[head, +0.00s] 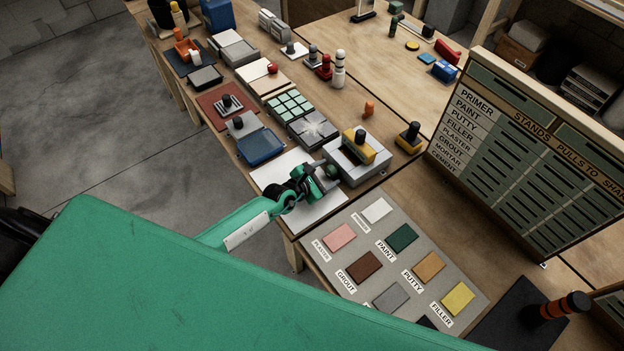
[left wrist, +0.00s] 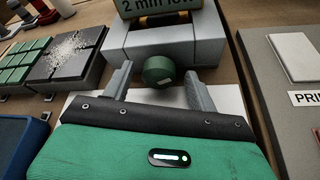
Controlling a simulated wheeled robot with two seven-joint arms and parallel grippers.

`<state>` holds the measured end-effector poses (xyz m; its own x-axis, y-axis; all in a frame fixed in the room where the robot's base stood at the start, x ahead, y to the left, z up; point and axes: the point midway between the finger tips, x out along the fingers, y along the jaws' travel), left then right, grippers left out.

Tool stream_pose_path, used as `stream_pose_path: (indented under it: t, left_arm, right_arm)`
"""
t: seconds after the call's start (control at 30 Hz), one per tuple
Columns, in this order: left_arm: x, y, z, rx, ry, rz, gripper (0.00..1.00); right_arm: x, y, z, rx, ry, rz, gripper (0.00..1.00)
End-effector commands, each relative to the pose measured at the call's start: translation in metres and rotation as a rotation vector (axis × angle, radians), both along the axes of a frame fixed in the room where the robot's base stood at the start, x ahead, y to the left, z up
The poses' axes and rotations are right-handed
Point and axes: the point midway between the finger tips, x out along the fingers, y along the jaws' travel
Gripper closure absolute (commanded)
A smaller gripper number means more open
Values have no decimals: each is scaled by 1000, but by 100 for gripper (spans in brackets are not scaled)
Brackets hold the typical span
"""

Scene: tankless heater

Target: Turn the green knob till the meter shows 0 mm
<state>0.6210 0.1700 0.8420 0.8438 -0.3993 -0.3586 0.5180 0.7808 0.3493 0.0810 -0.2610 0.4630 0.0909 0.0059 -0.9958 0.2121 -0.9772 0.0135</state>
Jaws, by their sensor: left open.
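The green knob (left wrist: 158,71) is on the front face of a grey box (left wrist: 195,50) in the left wrist view. A green display (left wrist: 165,7) above it reads "2 mm low", partly cut by the top edge. My left gripper (left wrist: 157,84) is open, with one finger on each side of the knob and gaps showing; I cannot tell whether the fingertips reach past its face. In the head view the grey box (head: 362,172) stands on the bench and my left gripper (head: 322,181) is at its near left side. My right gripper is out of view.
A white sheet (head: 283,172) lies under my left gripper. A blue tray (head: 261,146) and a grey block with white grains (head: 313,129) stand to the left. A board of colour samples (head: 384,232) lies at the right, before a labelled cabinet (head: 530,150).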

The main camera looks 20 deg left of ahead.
Motion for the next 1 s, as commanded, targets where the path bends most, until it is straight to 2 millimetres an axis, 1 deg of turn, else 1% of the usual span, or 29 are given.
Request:
stream_pose_path:
  t: [0.17,0.5,0.7,0.83,1.0]
  left_arm:
    - [-21,11,8,2,0,1,41]
    - [-73,35,29,1,0,0,41]
    - [-98,46,39,1,1,0,41]
    - [-107,51,44,0,0,1,41]
    - [-111,53,47,0,-2,0,41]
  right_arm:
    - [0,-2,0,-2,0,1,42]
    - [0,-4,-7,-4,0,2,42]
    - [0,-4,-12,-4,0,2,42]
    - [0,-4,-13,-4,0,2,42]
    - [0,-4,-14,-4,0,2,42]
